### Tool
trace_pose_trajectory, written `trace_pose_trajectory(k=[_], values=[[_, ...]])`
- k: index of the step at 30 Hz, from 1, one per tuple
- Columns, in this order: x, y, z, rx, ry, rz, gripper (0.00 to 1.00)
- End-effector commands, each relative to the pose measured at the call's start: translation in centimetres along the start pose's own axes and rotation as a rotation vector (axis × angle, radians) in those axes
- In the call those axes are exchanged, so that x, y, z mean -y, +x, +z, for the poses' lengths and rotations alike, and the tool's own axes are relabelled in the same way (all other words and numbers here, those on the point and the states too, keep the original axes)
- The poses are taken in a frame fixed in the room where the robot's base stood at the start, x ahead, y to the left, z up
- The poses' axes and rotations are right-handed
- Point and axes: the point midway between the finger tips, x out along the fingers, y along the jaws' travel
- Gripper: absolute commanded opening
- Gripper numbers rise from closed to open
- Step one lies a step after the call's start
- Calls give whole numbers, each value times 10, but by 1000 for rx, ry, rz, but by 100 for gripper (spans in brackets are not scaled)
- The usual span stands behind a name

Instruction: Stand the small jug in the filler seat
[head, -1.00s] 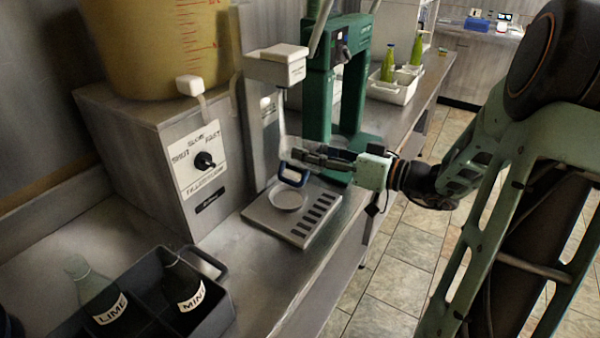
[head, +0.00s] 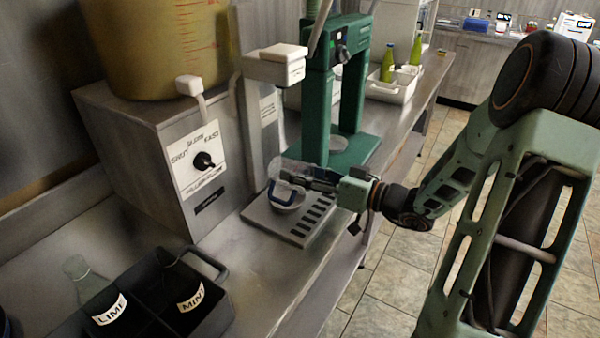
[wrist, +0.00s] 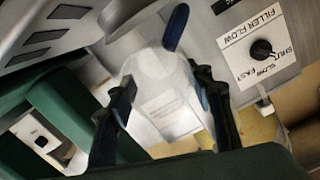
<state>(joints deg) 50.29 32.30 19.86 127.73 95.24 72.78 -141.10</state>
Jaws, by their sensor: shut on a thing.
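The small jug is a clear vessel with a blue handle (head: 283,194). My gripper (head: 297,176) is shut on it, and the wrist view shows its clear body (wrist: 163,90) between the two dark fingers. The blue handle (wrist: 176,28) points away from the gripper there. The filler seat (head: 291,207) is a pale round dish on the slotted steel base plate (head: 262,222), under the white filler head (head: 276,66). In the head view the jug overlaps the seat, with its handle in front of the dish. I cannot tell whether its base touches the seat.
The flow dial (head: 204,161) is on the steel box left of the filler, under a large yellow bucket (head: 160,45). A green press (head: 345,100) stands close behind my gripper. A black crate (head: 205,325) of labelled bottles is at front left. Bare counter lies between.

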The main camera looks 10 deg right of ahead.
Motion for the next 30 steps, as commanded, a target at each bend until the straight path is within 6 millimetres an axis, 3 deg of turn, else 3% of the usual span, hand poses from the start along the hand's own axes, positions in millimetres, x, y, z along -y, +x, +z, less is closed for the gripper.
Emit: trace_pose_trajectory(k=[17, 18, 21, 30], values=[[-3, 1, 11, 0, 0, 0, 21], [-3, 1, 9, 0, 1, 0, 51], [-3, 1, 9, 0, 1, 0, 62], [-3, 1, 8, 0, 1, 0, 65]])
